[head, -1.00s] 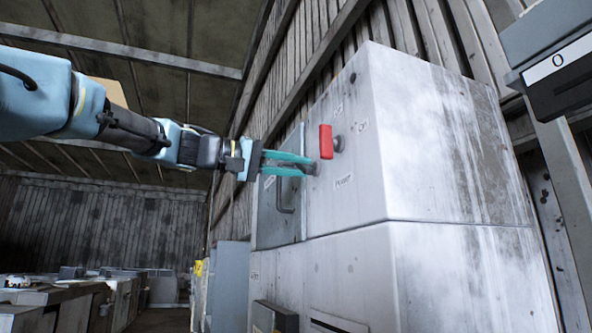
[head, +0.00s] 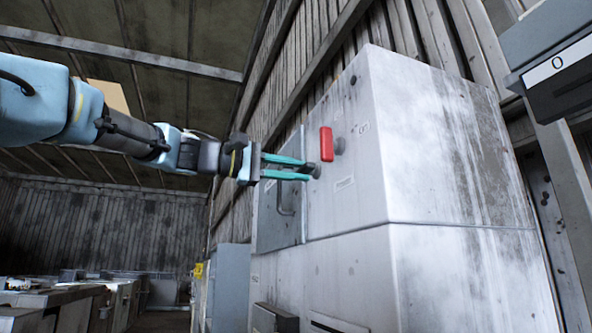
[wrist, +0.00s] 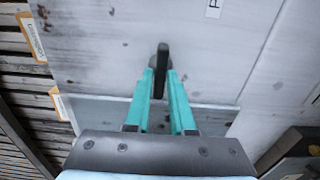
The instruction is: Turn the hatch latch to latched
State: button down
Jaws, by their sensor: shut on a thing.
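The hatch (head: 279,205) is a grey panel with a bar handle on the front of the pale metal cabinet. The latch (head: 315,170) is a small dark piece at the hatch's upper right edge. My gripper (head: 309,170) reaches in from the left, its teal fingers shut on the latch. In the wrist view, the latch (wrist: 162,58) is a narrow black bar between the fingertips (wrist: 161,75), roughly in line with the fingers.
A red lever (head: 326,144) on a round grey base sits just above and right of the latch, close to my fingertips. The cabinet (head: 440,150) fills the right side. A dark box (head: 275,318) juts out low on its front.

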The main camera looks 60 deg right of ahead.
dwell(0.4)
jog(key=c, duration=0.8)
grip_release()
jog(key=shift+c, duration=0.2)
jog(key=b+v, duration=0.4)
jog(key=v, duration=0.7)
jog(key=shift+f, duration=0.1)
